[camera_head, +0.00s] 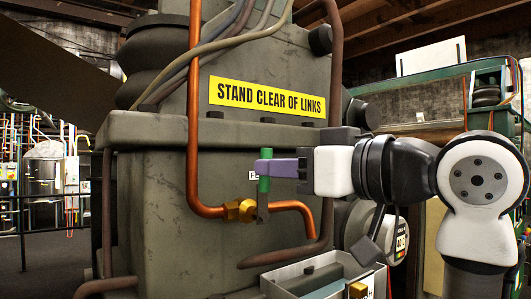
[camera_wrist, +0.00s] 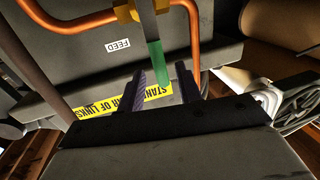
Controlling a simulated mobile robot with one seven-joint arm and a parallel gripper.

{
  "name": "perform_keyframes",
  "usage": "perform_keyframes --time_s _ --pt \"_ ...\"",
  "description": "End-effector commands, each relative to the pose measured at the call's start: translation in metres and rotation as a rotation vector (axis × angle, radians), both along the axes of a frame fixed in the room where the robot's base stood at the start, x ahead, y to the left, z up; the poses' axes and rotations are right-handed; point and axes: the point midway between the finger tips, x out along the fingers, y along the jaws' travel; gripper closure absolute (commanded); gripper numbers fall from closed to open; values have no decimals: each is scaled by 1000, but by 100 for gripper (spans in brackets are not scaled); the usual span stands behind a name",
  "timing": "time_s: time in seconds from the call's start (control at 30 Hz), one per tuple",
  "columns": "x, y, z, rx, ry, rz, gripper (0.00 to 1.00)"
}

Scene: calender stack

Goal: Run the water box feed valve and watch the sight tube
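The feed valve is a brass body (camera_head: 240,210) on a copper pipe (camera_head: 193,120), with a grey lever ending in a green grip (camera_head: 264,185). The lever stands upright in the head view. My gripper (camera_head: 264,167) has purple fingers and reaches in from the right across the grip, hiding its middle. In the wrist view the green grip (camera_wrist: 155,62) lies between the parted fingers of my gripper (camera_wrist: 163,85). A gap shows beside the right finger; contact at the left finger is unclear. A FEED label (camera_wrist: 118,46) is beside the valve. I cannot identify the sight tube.
An open grey metal box (camera_head: 275,284) is below my arm. A round dial (camera_head: 398,243) is behind the wrist. The big grey machine housing (camera_head: 160,240) carries a yellow sign (camera_head: 266,97). Another pipe (camera_head: 290,252) bends below the valve.

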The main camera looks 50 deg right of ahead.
Motion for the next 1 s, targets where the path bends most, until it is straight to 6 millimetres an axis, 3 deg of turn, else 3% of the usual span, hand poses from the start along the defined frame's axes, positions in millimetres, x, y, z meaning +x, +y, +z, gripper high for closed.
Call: perform_keyframes --time_s 0.2,0.6,0.87,1.0 --pt "28 -3 1 0 0 1 65" --pt "36 -4 0 -1 -1 0 65" --pt "35 -4 0 -1 -1 0 99" --pt "35 -4 0 -1 -1 0 100"
